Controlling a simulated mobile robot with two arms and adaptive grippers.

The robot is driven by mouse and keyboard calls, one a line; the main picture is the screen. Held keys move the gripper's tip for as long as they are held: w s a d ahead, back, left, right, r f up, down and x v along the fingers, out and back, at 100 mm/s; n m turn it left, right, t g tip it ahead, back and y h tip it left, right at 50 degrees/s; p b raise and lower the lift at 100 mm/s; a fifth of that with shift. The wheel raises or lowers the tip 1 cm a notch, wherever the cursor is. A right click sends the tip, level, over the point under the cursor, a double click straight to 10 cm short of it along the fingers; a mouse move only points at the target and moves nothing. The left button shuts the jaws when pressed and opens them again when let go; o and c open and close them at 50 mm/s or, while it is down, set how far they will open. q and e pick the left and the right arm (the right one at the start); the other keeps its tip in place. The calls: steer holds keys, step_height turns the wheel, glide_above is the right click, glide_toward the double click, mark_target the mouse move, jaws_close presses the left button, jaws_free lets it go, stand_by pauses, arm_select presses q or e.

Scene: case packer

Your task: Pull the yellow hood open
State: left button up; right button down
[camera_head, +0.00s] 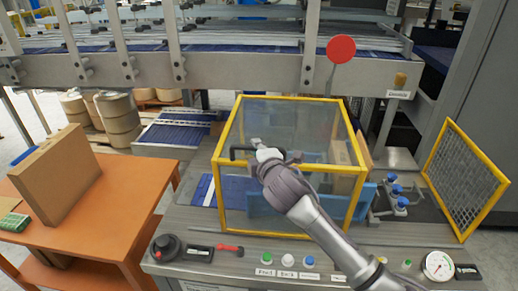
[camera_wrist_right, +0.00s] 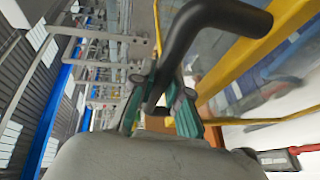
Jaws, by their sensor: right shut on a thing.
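The yellow hood (camera_head: 236,172) is a box-shaped yellow frame with clear panels, standing over the machine in the middle of the head view. Its frame also shows in the right wrist view (camera_wrist_right: 245,62). A black handle (camera_head: 238,149) is on the hood's front upper side, and it shows large in the wrist view (camera_wrist_right: 190,45). My right gripper (camera_head: 270,153) is shut on this handle, with its green-padded fingers (camera_wrist_right: 160,108) on both sides of the bar. The gripper covers part of the handle. My left gripper is not in view.
A yellow-framed mesh panel (camera_head: 464,181) stands at the right. Below the hood, a control panel carries buttons (camera_head: 286,260), a gauge (camera_head: 438,265) and a dark knob (camera_head: 165,248). An orange table (camera_head: 110,222) with a cardboard box (camera_head: 55,173) is at the left. A red disc (camera_head: 341,49) stands behind the hood.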

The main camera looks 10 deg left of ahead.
steer(key=c, duration=1.1)
jaws_free()
steer(key=shift+c, duration=0.2)
steer(key=v, duration=1.2)
steer(key=shift+f, duration=0.1)
